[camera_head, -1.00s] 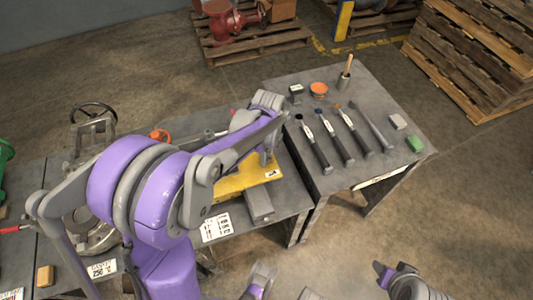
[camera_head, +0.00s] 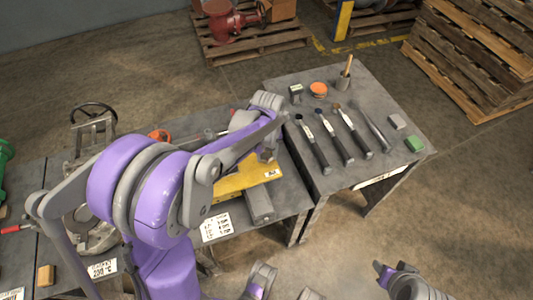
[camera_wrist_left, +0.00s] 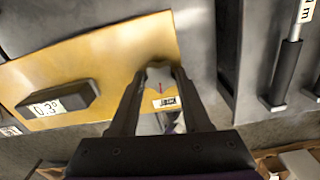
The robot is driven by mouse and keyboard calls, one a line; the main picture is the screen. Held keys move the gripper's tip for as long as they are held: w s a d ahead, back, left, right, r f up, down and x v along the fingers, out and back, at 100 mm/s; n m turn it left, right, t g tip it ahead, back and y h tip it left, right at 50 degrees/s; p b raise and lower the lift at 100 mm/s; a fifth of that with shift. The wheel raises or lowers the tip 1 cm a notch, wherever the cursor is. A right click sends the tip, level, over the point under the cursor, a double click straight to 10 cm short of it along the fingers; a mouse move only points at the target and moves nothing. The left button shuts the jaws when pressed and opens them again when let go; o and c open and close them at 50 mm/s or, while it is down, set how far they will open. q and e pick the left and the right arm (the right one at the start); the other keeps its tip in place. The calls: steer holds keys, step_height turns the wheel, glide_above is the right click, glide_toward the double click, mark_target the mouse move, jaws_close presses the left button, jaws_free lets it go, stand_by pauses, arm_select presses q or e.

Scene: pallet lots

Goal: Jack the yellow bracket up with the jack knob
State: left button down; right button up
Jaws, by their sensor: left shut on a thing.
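The yellow bracket (camera_head: 240,181) lies on the grey bench, partly hidden behind my left arm in the head view. In the left wrist view the yellow bracket (camera_wrist_left: 95,62) is a broad flat plate. The jack knob (camera_wrist_left: 158,77) is a small grey lobed knob with a red mark, beside a tag reading JACK (camera_wrist_left: 166,102). My left gripper (camera_wrist_left: 162,84) is shut on the jack knob at the edge of the bracket. In the head view my left gripper (camera_head: 267,156) is small and partly covered by its arm. My right gripper's jaws do not show.
A dark block marked 0.3° (camera_wrist_left: 57,104) sits on the bracket. A grey bar-shaped block (camera_head: 259,207) lies by the bench's front edge.

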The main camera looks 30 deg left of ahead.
mark_target(267, 156)
arm_select(q)
steer(key=shift+m, duration=0.9)
steer(key=shift+c, duration=1.8)
jaws_free()
steer(key=shift+r, duration=0.1)
step_height(267, 156, up, 11)
steer(key=p, duration=0.1)
steer(key=shift+f+p, duration=0.2)
steer(key=shift+p, duration=0.2)
